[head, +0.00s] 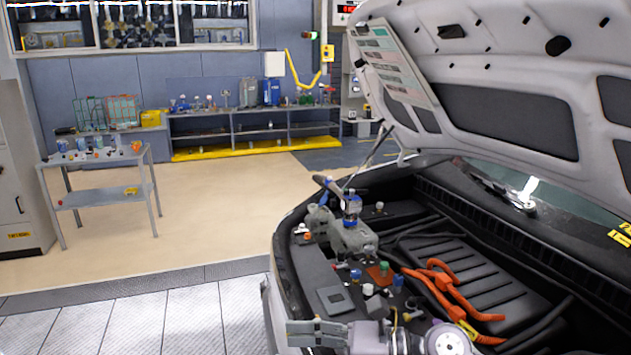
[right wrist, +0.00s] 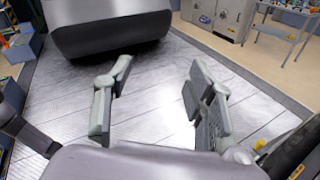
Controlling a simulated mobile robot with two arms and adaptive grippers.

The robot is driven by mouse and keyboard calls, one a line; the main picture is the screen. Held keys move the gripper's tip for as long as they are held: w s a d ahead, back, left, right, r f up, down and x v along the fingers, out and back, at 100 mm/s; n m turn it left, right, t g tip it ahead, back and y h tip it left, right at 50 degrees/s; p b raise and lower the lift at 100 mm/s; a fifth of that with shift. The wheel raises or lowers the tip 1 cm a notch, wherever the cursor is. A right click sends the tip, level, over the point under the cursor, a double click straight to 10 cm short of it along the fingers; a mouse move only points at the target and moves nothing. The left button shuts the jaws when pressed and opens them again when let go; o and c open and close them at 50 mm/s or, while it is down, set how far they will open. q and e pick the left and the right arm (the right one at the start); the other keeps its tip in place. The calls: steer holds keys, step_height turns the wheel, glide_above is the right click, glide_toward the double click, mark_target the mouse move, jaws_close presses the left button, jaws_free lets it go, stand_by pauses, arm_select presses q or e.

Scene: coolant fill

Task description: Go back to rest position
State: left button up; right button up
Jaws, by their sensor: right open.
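My right gripper (head: 300,334) is at the bottom of the head view, by the front edge of the car's engine bay, with its fingers pointing left. In the right wrist view my right gripper (right wrist: 158,100) is open, its two grey fingers wide apart. Nothing is between them but the floor beyond. My left gripper is not in view.
The open hood (head: 475,100) hangs over the engine bay at the right. A blue-topped bottle (head: 352,208) stands among engine parts, near orange cables (head: 437,290). A small cart (head: 97,197) stands at the left. The tiled floor (head: 130,322) is clear.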

steer(key=w+d+r+m+t+h, duration=0.1)
steer(key=w+d+r+m+t, duration=0.2)
steer(key=m+t, duration=0.6)
steer(key=w+d+r+m+t+h, duration=0.1)
steer(key=d+r+m+t, duration=0.4)
steer(key=m, duration=0.7)
steer(key=s+d+f+m+h, duration=0.2)
steer(key=d+f+m+h, duration=1.3)
steer(key=m, duration=0.4)
steer(key=s+f+m+g, duration=0.8)
steer(key=s+f+g, duration=0.5)
steer(key=s+f, duration=0.9)
steer(key=s+f+g+b, duration=0.1)
steer(key=s+f+b, duration=0.15)
steer(key=f, duration=1.15)
steer(key=s+f+b, duration=0.1)
steer(key=f+b, duration=0.2)
steer(key=f, duration=1.1)
arm_select(q)
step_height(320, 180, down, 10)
steer(key=b, duration=0.4)
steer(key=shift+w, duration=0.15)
arm_select(e)
steer(key=s+d+f+g, duration=0.1)
steer(key=s+d+f, duration=0.2)
steer(key=s+f, duration=1.4)
step_height(320, 180, down, 4)
steer(key=shift+d+f+n, duration=0.15)
steer(key=shift+f+n, duration=0.05)
steer(key=shift+n, duration=0.2)
